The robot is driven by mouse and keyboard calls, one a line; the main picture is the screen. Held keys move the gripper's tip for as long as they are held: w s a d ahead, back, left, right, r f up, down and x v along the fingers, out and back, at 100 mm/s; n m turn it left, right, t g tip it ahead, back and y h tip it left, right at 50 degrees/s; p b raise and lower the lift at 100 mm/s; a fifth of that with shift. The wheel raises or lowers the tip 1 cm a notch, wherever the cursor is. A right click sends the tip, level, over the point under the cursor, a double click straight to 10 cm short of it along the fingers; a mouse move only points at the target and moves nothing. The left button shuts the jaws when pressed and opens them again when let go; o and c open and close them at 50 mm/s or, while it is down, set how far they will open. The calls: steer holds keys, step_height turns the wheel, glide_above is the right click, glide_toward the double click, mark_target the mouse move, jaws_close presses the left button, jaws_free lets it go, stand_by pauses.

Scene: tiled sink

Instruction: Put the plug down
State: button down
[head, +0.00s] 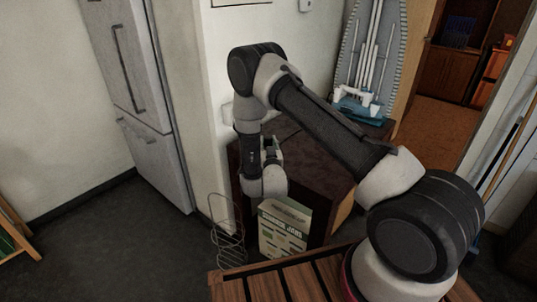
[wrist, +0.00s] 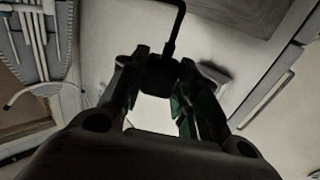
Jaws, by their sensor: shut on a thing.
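The plug (wrist: 160,76) is a small black block with a dark cable running up from it in the wrist view. My gripper (wrist: 161,84) is shut on the plug, with one finger on each side of it. The plug is held up, with a pale wall behind it. In the head view my gripper (head: 270,152) is small and dark, above the dark brown cabinet (head: 316,172) by the wall. I cannot make out the plug in that view, and my wrist and arm cover part of the cabinet.
An ironing board (head: 363,50) leans at the back behind the cabinet. A printed paper bag or box (head: 283,235) and a wire rack (head: 229,245) stand before the cabinet. A slatted wooden surface (head: 290,283) is at the front. Open dark floor (head: 110,235) lies left.

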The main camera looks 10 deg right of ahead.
steer(key=shift+f, duration=2)
steer(key=shift+f, duration=0.15)
steer(key=shift+f, duration=0.35)
steer(key=shift+s, duration=0.1)
